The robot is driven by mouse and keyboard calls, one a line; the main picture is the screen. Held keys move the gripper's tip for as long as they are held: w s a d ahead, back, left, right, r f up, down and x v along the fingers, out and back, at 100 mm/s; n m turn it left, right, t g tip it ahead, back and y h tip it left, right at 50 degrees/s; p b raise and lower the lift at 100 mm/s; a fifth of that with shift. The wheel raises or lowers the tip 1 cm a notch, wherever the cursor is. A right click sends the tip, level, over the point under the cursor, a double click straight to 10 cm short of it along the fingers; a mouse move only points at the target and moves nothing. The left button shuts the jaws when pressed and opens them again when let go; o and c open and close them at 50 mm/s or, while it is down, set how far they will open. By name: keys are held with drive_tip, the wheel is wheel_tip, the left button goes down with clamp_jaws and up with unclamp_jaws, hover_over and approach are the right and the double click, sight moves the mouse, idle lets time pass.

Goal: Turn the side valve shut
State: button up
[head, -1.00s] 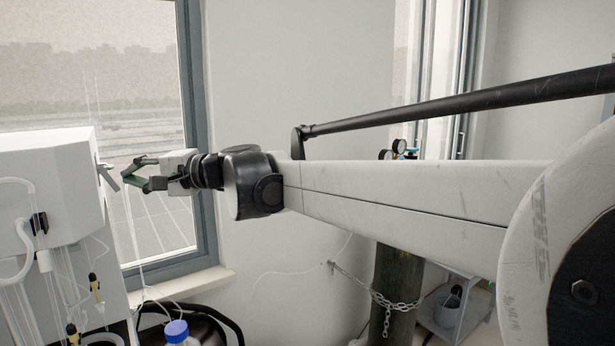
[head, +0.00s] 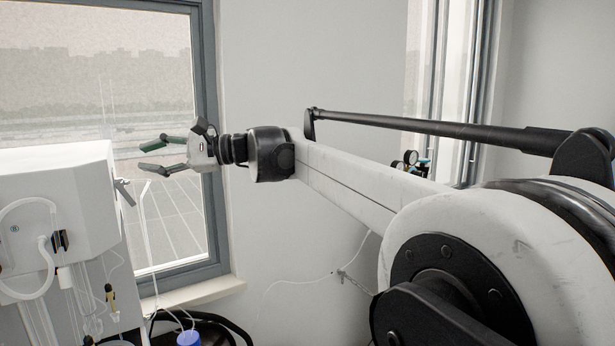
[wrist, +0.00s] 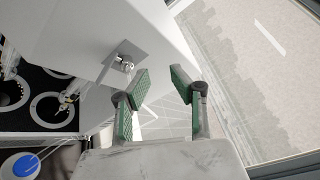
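The side valve (head: 124,192) is a small grey lever on the right face of the white distiller housing (head: 60,205). In the head view its lever slants down to the right. In the wrist view the valve's metal stem (wrist: 125,63) shows on the white side face, left of and beyond the fingers. My gripper (head: 151,157) is open and empty, above and to the right of the valve, apart from it. Its two green-padded fingers are spread in the wrist view (wrist: 160,88), with nothing between them.
A window (head: 95,75) stands behind the gripper. Tubes and small fittings hang on the distiller's front. A bottle with a blue cap (head: 188,338) stands below, and the cap also shows in the wrist view (wrist: 26,165). The space right of the distiller is open.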

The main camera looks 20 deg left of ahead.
drive_tip(key=w+d+f+m+g+h+p, duration=0.2)
drive_tip(key=w+f+m+g, duration=0.1)
drive_tip(key=w+g, duration=0.1)
drive_tip(key=m+g+h+p, duration=0.2)
drive_tip(key=m+g+h, duration=0.1)
drive_tip(key=h, duration=0.1)
approach(126, 194)
drive_tip(key=p+x, duration=0.1)
drive_tip(key=x, duration=0.2)
drive_tip(key=f+p+x, duration=0.1)
drive_tip(key=x, duration=0.1)
drive_tip(key=p+x, duration=0.1)
drive_tip(key=x, duration=0.2)
drive_tip(key=shift+s+a+f, duration=0.25)
clamp_jaws()
